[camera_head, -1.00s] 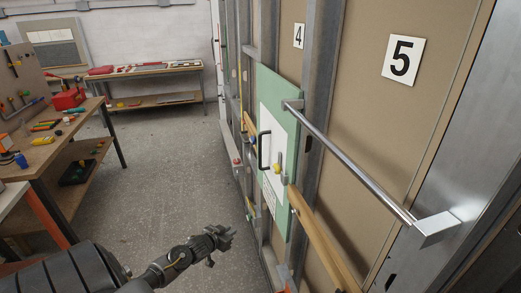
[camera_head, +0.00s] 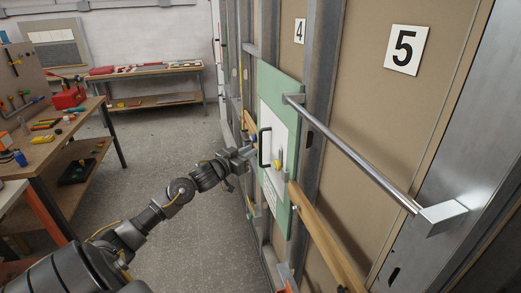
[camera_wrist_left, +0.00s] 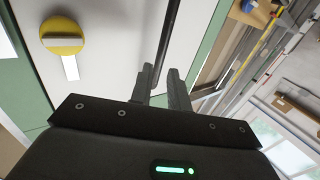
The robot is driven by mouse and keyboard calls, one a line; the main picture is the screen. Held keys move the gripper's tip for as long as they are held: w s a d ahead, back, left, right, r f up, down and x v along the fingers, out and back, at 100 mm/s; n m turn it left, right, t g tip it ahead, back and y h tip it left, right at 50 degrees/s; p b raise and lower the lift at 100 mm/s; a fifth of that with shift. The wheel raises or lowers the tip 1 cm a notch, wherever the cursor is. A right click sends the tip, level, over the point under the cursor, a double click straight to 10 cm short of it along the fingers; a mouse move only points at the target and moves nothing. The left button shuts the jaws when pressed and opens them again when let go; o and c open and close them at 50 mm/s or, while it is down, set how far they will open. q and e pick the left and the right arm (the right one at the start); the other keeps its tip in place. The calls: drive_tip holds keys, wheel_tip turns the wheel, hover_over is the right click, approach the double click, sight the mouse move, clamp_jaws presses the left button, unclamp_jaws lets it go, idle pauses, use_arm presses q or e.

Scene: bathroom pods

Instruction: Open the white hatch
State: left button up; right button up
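The white hatch (camera_head: 272,125) is a white panel set in a green frame (camera_head: 290,92) on the wall. It looks shut. It has a black vertical bar handle (camera_head: 264,148), and a yellow round latch (camera_head: 278,164) with a pale lever to the handle's right. My left gripper (camera_head: 252,151) is at the handle's left side. In the left wrist view, its fingers (camera_wrist_left: 161,76) are apart, and the black handle (camera_wrist_left: 172,28) runs down into the gap between them. I cannot tell whether they touch it. The yellow latch (camera_wrist_left: 62,36) also shows there. My right gripper is out of view.
A metal rail (camera_head: 355,160) juts out along the wall right of the hatch, and a wooden rail (camera_head: 322,235) runs below. A workbench with tools (camera_head: 45,150) stands at left. The grey floor (camera_head: 150,150) between is clear.

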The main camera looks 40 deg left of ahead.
use_arm(q)
drive_tip(key=shift+w+b, duration=1.35)
drive_tip(key=shift+w, duration=2)
clamp_jaws()
